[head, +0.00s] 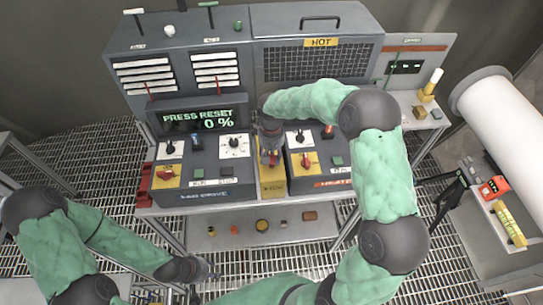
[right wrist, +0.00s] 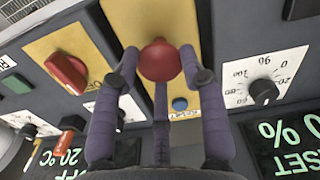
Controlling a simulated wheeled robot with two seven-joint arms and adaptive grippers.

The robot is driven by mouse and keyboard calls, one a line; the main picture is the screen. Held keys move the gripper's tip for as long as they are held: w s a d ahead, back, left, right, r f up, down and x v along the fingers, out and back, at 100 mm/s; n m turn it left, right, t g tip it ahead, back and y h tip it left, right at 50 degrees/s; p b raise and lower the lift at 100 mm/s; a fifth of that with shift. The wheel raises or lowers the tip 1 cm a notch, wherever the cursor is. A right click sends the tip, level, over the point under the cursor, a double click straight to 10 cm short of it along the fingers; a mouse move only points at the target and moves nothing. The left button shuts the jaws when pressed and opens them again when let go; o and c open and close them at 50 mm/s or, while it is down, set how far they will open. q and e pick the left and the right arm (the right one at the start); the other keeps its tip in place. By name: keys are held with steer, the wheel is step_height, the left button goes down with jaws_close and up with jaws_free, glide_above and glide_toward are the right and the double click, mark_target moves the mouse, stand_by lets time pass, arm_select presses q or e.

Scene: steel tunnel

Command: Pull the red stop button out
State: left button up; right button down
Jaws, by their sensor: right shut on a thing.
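The red stop button (right wrist: 160,60) is a round red knob on a yellow plate (right wrist: 130,22), seen in the right wrist view. My right gripper (right wrist: 163,66) has its fingers closed around the sides of the button. In the head view my right gripper (head: 270,155) reaches down to the yellow strip (head: 272,184) between the two control boxes and largely hides the button. My left gripper (head: 203,271) hangs low at the left, away from the console, and its fingers are too small to read.
A blue button (right wrist: 180,104) sits on the plate close to the red one. A red rotary switch (right wrist: 66,72) and a white dial (right wrist: 264,90) flank it. The display (head: 198,120) reads "PRESS RESET 0 %". A shelf (head: 330,232) with small parts lies below.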

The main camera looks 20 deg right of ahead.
steer(key=c, duration=0.9)
jaws_free()
steer(key=shift+w+r, duration=0.35)
steer(key=shift+w, duration=0.05)
steer(key=shift+c, duration=0.2)
steer(key=shift+o, duration=1.3)
steer(key=shift+f, duration=0.15)
step_height(320, 180, up, 12)
steer(key=shift+f, duration=0.1)
